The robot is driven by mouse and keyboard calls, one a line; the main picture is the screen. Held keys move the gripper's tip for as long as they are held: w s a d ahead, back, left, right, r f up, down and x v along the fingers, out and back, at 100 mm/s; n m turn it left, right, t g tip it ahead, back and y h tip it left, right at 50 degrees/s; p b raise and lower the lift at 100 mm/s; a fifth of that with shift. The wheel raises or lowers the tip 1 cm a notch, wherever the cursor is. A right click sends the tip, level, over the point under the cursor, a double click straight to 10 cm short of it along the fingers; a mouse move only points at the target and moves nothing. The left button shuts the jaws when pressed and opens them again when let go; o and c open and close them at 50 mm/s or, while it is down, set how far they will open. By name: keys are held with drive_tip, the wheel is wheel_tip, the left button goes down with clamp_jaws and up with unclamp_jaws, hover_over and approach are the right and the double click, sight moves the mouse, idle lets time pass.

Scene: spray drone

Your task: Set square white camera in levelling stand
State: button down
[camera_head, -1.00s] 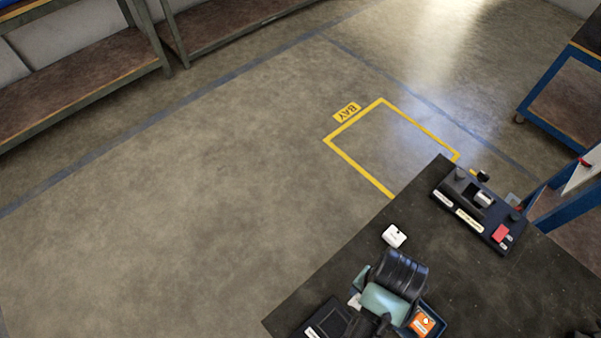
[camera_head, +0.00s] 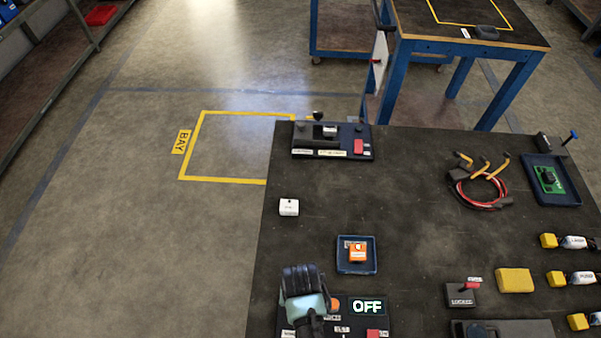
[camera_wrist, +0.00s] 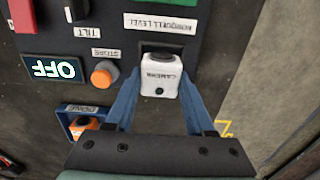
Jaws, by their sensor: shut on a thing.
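My gripper (camera_wrist: 160,84) is shut on a white camera (camera_wrist: 159,78), a rounded square block labelled "CAMERA" with a dark round part on top. One blue finger lies along each side of it. The camera is at a dark slot beside a label ending in "LEVEL" on the black levelling stand (camera_wrist: 112,42). I cannot tell whether it sits in the slot or is held just above it. The stand has a lit "OFF" display (camera_wrist: 53,69), an orange button (camera_wrist: 104,73) and a red switch. In the head view the stand (camera_head: 375,322) is at the bottom; my wrist hides the fingers and camera.
A blue tray (camera_head: 343,266) with an orange block (camera_head: 357,252) lies just behind the stand. A white square block (camera_head: 289,207) stands near the table's left edge. A black fixture (camera_head: 305,139) is at the back; cables (camera_head: 480,185) and yellow connectors are to the right.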

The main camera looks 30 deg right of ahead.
drive_tip(key=shift+f, duration=0.8)
